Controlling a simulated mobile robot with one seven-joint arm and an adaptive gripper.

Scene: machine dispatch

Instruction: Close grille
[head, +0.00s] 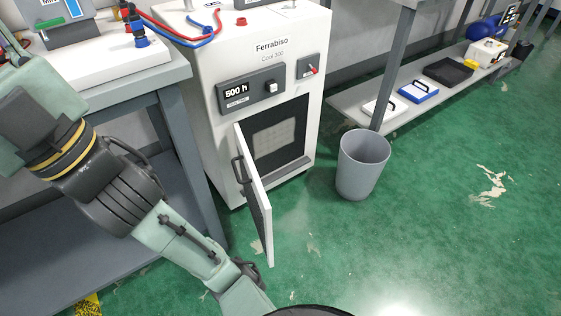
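The grille (256,205) is a white-framed door with a dark panel on the front of the white Ferrabiso machine (211,60). It stands open, swung out from the machine toward me, on the left side of the opening. A dark handle (238,168) is on its left-facing side. The opening (295,112) behind it is exposed, with a pale square mesh patch (273,139) inside. My arm crosses the left and lower part of the head view, left of the grille. My gripper is out of view, so its state does not show.
A grey bin (362,165) stands on the floor right of the machine. A grey workbench (150,85) is at left, close to my arm. A low shelf (345,101) with several items runs along the right. Green floor (440,220) is clear at right.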

